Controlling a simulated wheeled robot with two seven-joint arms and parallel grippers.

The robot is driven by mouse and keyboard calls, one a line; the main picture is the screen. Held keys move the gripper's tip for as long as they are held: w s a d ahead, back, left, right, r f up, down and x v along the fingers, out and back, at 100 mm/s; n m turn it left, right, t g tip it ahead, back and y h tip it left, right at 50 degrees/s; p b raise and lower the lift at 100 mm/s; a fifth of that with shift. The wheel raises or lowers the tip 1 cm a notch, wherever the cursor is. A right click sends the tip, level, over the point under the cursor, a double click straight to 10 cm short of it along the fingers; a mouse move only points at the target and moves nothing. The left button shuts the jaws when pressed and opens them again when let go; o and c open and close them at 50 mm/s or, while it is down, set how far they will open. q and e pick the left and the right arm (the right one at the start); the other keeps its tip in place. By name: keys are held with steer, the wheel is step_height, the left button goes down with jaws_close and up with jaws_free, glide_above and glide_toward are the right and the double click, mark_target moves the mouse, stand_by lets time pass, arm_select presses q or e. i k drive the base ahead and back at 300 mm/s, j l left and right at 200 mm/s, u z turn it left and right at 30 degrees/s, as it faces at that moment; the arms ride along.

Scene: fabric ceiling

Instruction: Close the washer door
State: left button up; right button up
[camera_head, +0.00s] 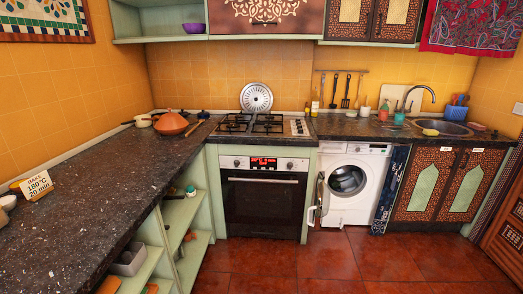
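The white washer (368,203) stands under the counter, right of the oven. Its round dark drum opening (347,180) faces the room. The washer door (319,195) appears swung open to the left and is seen nearly edge-on, beside the oven's right edge. A small pale part, perhaps its handle, sticks out low at its left. Neither of my grippers is in view.
The oven (264,199) is left of the washer, with a gas hob above. A blue patterned panel (390,190) stands just right of the washer. A long dark counter (95,185) runs along the left. The red tiled floor (340,255) before the washer is clear.

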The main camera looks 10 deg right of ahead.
mark_target(319, 195)
steer(key=i+j+z, duration=0.1)
steer(key=i+z, duration=0.2)
steer(key=i, duration=0.2)
steer(key=i+j+z, duration=0.25)
steer(key=i, duration=0.2)
steer(key=i+j+z, duration=0.3)
steer(key=i, duration=0.2)
steer(key=l, duration=0.1)
